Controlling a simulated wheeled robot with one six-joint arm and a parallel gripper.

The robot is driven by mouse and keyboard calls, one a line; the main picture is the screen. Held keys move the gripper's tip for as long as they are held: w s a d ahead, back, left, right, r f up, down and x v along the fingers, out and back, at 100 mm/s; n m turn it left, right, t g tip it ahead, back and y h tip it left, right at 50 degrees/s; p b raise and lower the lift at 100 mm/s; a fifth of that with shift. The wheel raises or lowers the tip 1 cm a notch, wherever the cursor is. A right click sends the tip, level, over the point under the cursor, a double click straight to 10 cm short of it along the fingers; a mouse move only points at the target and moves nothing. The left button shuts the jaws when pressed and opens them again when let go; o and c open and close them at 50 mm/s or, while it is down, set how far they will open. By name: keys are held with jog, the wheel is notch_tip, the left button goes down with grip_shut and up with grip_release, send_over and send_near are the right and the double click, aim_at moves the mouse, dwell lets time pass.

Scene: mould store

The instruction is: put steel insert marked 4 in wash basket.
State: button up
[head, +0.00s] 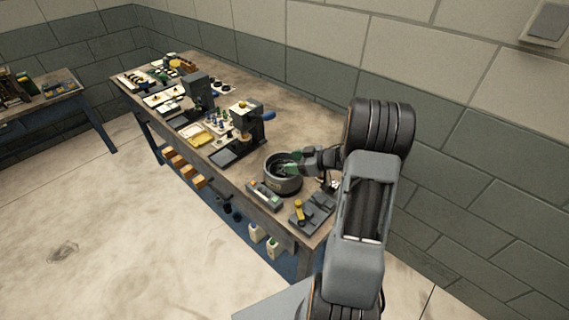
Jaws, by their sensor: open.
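My gripper (291,168) is open, at the round dark grey container (284,187) on the near part of the long bench. Its greenish fingertips are over or just inside the container's rim; I cannot tell how deep. The container may be the wash basket, but no label is readable. The steel insert marked 4 cannot be made out; markings are too small to read. Small dark shapes show inside the container beside the fingers, too small to identify.
The long bench (290,100) runs along the wall, its back strip mostly clear. A grey fixture with a yellow handle (299,211) and a narrow tray (264,196) stand near the container. A press with a blue handle (246,124) stands farther back. Another table (50,106) is at left.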

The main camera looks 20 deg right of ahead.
jog(key=v, duration=0.7)
jog(key=w+r+m+t+h, duration=0.35)
jog(key=w+r+h, duration=0.25)
jog(key=r+h, duration=0.25)
jog(key=s+a+r+m+h, duration=0.3)
jog(key=r+h, duration=0.1)
jog(key=r, duration=0.1)
jog(key=s+a+f+m+g+y, duration=0.2)
jog(key=s+a+g, duration=0.6)
jog(key=s+a, duration=0.7)
jog(key=s+f+y, duration=0.1)
jog(key=s, duration=0.2)
jog(key=shift+f+b, duration=0.35)
jog(key=shift+s+d+m+g, duration=0.1)
jog(key=shift+d+m+g, duration=0.05)
jog(key=shift+m+g, duration=0.1)
